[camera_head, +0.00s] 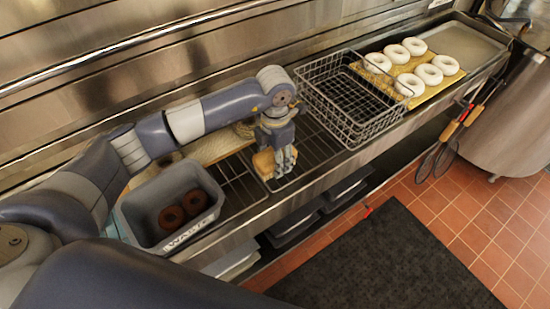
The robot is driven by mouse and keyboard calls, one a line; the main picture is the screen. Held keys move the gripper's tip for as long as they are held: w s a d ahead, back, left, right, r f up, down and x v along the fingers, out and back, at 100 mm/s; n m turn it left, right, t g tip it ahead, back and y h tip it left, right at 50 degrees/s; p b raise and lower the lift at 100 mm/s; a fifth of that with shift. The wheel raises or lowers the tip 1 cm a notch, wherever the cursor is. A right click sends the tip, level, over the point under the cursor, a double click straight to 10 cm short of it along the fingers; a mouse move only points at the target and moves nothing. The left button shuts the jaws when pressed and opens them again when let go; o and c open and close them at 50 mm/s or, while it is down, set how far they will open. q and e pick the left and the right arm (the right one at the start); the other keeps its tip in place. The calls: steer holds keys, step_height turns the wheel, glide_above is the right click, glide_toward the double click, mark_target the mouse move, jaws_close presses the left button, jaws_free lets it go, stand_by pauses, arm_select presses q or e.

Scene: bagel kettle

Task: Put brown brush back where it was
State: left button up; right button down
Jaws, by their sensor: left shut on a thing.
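My left gripper (282,160) points down over the wire rack part of the steel counter. It is shut on the brown brush (264,165), whose tan-brown block shows at the left side of the fingers. The brush is at or just above the rack; I cannot tell if it touches. Part of the brush is hidden behind the fingers. My right gripper is not in view.
A grey waste bin (150,205) with two dark brown rings stands left of the gripper. An empty wire basket (345,100) is close on the right. Several white rings lie on a yellow board (440,82) farther right. Long-handled tools (462,122) hang at the counter's front right.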

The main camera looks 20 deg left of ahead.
arm_select(q)
steer(key=shift+f, duration=0.85)
steer(key=o, duration=1)
steer(key=shift+o, duration=0.2)
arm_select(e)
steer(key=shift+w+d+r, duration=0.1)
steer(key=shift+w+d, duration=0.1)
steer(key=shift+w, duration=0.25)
